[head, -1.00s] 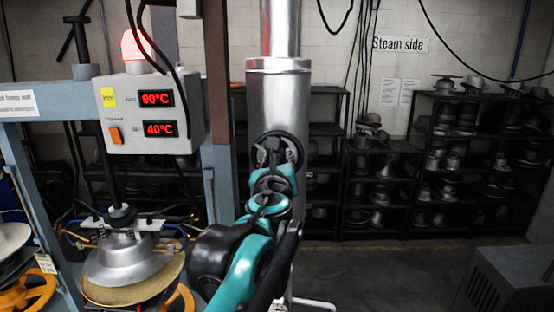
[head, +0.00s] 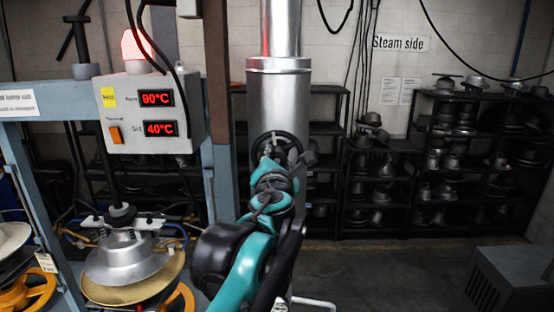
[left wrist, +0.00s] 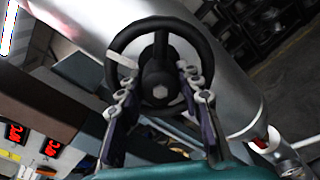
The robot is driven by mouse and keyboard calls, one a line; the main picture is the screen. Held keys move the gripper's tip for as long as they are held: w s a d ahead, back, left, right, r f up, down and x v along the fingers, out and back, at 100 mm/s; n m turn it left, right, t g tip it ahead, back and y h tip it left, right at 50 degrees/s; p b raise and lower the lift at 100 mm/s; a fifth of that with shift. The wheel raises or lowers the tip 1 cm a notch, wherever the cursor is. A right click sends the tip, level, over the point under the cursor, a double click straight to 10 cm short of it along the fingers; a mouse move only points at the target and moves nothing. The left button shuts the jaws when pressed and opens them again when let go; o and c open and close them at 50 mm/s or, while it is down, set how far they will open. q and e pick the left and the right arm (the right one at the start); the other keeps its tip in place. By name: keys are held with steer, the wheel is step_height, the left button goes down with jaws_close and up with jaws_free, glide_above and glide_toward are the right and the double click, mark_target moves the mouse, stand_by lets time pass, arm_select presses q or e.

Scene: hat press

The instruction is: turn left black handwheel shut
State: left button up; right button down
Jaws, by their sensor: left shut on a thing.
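The black handwheel (head: 280,133) is mounted on the front of a shiny vertical steel pipe. It has a round rim, spokes and a central hub. My left gripper (head: 279,161) is at the wheel in the head view and covers its lower part. In the left wrist view the wheel (left wrist: 160,84) fills the upper middle, with a pale mark on the left of its rim. My left gripper's fingers (left wrist: 161,80) lie on either side of the hub, shut on the wheel. The exact contact points are hard to see. My right gripper is not in view.
The steel pipe (head: 280,95) stands right behind the wheel. To its left are a blue frame, a control box (head: 148,113) reading 90°C and 40°C, and a metal hat form (head: 125,258). Black shelves (head: 470,95) with hats line the back wall. Floor at right is mostly clear.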

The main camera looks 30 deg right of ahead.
arm_select(q)
steer(key=shift+m, duration=0.6)
steer(key=o, duration=0.9)
steer(key=shift+v, duration=5.95)
